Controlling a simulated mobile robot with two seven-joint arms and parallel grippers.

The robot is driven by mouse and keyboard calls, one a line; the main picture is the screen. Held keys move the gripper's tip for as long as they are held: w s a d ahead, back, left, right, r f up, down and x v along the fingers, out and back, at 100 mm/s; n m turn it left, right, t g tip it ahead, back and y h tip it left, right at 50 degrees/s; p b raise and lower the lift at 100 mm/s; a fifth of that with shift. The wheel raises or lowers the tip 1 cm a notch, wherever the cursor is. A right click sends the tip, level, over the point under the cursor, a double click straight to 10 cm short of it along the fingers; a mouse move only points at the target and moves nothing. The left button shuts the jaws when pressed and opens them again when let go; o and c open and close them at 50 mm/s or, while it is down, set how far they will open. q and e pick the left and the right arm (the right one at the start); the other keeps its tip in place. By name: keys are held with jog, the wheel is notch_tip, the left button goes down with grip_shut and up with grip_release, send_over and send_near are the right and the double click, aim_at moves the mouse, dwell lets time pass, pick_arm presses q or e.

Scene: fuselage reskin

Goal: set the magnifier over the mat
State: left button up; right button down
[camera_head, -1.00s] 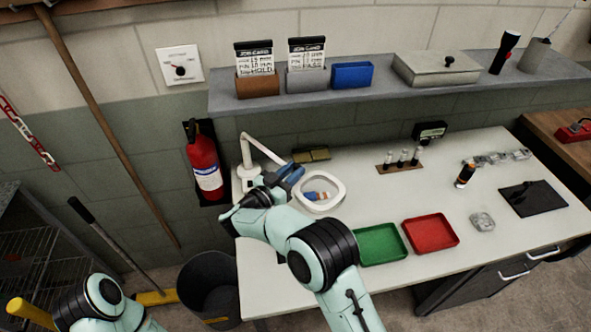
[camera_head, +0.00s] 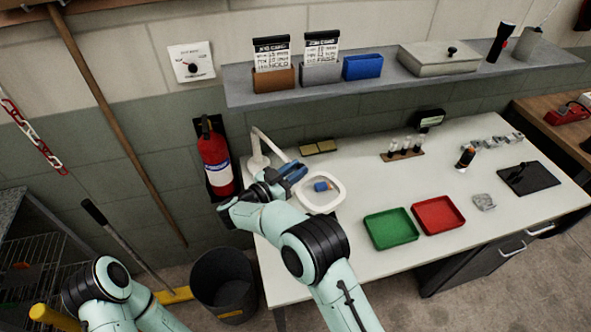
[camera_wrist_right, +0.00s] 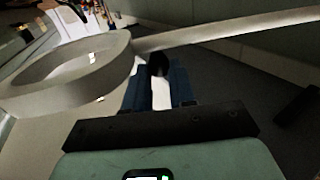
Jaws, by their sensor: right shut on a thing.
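The magnifier is a white ring (camera_head: 338,204) on a jointed white arm at the left end of the white bench. A blue item shows inside its ring. My right gripper (camera_head: 295,171) is beside the ring's left edge. In the right wrist view, the ring (camera_wrist_right: 100,85) is at the left, and the blue fingers (camera_wrist_right: 158,78) are shut on a small black knob (camera_wrist_right: 158,65) by the magnifier's arm. A flat black mat (camera_head: 540,180) lies at the bench's right, with a small dark thing on it. My left gripper is out of view; only its arm shows.
A green tray (camera_head: 391,229) and a red tray (camera_head: 438,215) stand at the bench's front. A fire extinguisher (camera_head: 214,160) hangs left of the bench.

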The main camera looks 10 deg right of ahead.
dwell(0.3)
jog(key=c, duration=0.9)
grip_release()
jog(key=shift+c, duration=0.2)
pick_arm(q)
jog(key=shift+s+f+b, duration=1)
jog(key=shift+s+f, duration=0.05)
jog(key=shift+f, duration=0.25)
pick_arm(e)
jog(key=v, duration=1.3)
jog(key=shift+a, duration=0.2)
jog(key=shift+s, duration=0.1)
